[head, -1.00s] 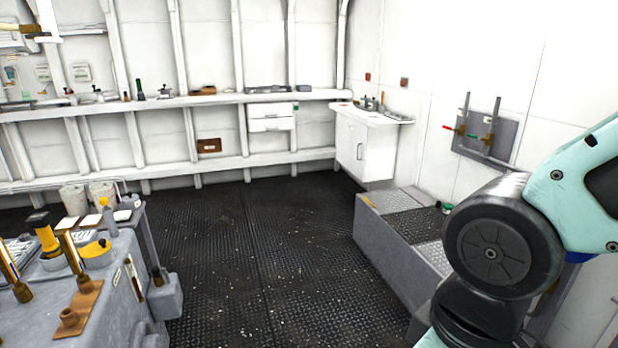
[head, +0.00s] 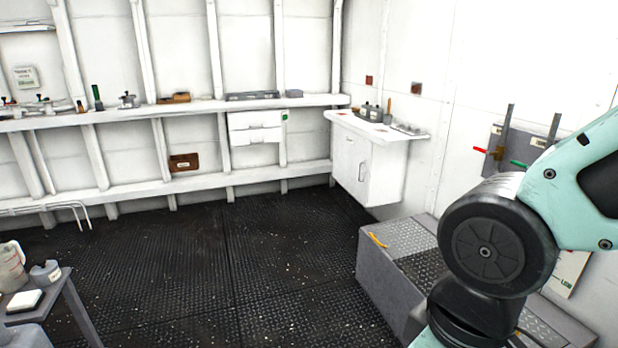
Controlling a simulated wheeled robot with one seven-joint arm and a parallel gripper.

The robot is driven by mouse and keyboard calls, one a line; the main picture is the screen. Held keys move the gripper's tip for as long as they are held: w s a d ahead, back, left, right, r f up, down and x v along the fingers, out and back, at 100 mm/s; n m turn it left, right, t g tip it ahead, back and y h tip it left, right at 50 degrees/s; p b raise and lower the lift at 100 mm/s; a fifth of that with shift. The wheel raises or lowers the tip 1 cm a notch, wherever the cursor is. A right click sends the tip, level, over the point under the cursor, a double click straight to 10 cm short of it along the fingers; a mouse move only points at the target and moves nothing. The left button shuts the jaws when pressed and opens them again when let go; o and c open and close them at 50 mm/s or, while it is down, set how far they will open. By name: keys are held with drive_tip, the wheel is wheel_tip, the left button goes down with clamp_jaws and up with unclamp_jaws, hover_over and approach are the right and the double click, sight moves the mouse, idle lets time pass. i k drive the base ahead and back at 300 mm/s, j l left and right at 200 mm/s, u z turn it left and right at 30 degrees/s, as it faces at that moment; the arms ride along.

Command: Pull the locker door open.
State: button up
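A white locker (head: 367,165) hangs on the wall in the far right corner, under a white counter top. Its door (head: 352,163) faces left and front and looks shut. A small grey vertical handle (head: 361,172) sits near the door's right edge. My arm fills the right side of the head view, well nearer than the locker. My gripper is outside the picture, so its state and what it may hold are hidden.
A grey step box (head: 385,265) with tread plate stands at the right, in front of the locker. A small grey table (head: 62,300) is at the lower left. The dark riveted floor (head: 230,265) between them is clear. Shelves (head: 170,106) line the back wall.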

sight(353, 152)
drive_tip(key=i+j+u, duration=0.1)
drive_tip(key=i+u, duration=0.2)
drive_tip(key=i, duration=0.7)
drive_tip(key=i+l+u, duration=0.25)
drive_tip(key=i, duration=0.7)
drive_tip(key=i+z, duration=0.1)
drive_tip(key=i, duration=0.35)
drive_tip(key=i+j+z, duration=0.15)
drive_tip(key=i, duration=0.3)
drive_tip(key=i+z, duration=0.1)
drive_tip(key=i, duration=0.35)
drive_tip(key=i+j+z, duration=0.15)
drive_tip(key=i, duration=0.3)
drive_tip(key=i+j+z, duration=0.15)
drive_tip(key=i+z, duration=0.25)
drive_tip(key=i+j+z, duration=0.35)
drive_tip(key=i, duration=0.15)
